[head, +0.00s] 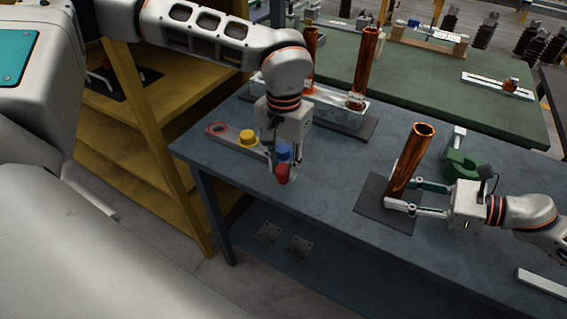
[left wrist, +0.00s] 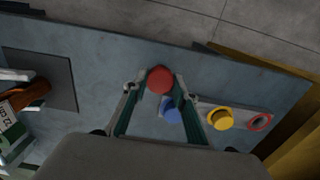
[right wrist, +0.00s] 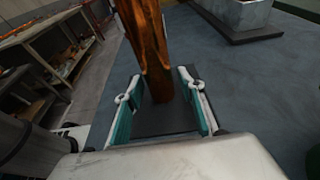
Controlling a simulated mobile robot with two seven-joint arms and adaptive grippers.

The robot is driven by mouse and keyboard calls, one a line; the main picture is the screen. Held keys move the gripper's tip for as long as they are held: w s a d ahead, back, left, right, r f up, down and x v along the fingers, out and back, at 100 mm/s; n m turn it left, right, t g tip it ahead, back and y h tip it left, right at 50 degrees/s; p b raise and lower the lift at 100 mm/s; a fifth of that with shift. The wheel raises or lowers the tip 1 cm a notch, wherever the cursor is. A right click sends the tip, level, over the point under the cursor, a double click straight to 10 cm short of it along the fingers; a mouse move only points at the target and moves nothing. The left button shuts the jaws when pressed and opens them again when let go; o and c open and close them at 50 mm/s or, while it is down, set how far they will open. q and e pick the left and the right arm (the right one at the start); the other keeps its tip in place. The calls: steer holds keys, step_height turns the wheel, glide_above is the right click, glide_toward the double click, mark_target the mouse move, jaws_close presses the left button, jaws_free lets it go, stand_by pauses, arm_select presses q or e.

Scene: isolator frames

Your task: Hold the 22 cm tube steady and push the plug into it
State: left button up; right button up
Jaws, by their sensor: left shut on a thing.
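The copper-coloured tube (head: 412,155) stands on a dark mat (head: 372,203), leaning slightly in the head view. It shows in the right wrist view (right wrist: 155,50), and at the left edge of the left wrist view (left wrist: 32,92) beside a "22 cm" label. My right gripper (head: 399,196) has its fingers on either side of the tube's lower part, with gaps visible in the right wrist view. My left gripper (head: 283,165) is shut on a red plug (head: 282,174), also seen between its fingertips in the left wrist view (left wrist: 160,79). The plug is left of the tube, apart from it.
A grey holder (head: 232,134) with a yellow plug (head: 247,137), a blue plug (head: 283,151) and a red ring (head: 215,128) lies by my left gripper. A green clamp-like object (head: 461,163) stands behind my right gripper. More copper tubes (head: 366,65) stand behind. Clear blue tabletop (head: 325,175) lies between the grippers.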

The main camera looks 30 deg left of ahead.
steer(key=shift+a, duration=0.2)
steer(key=c, duration=0.7)
arm_select(q)
steer(key=w+d+r+n, duration=0.2)
steer(key=w+d+r, duration=0.75)
steer(key=r, duration=0.35)
steer(key=s+d+r+n, duration=0.1)
steer(key=d+r, duration=1.3)
steer(key=d, duration=0.1)
steer(key=shift+r, duration=0.4)
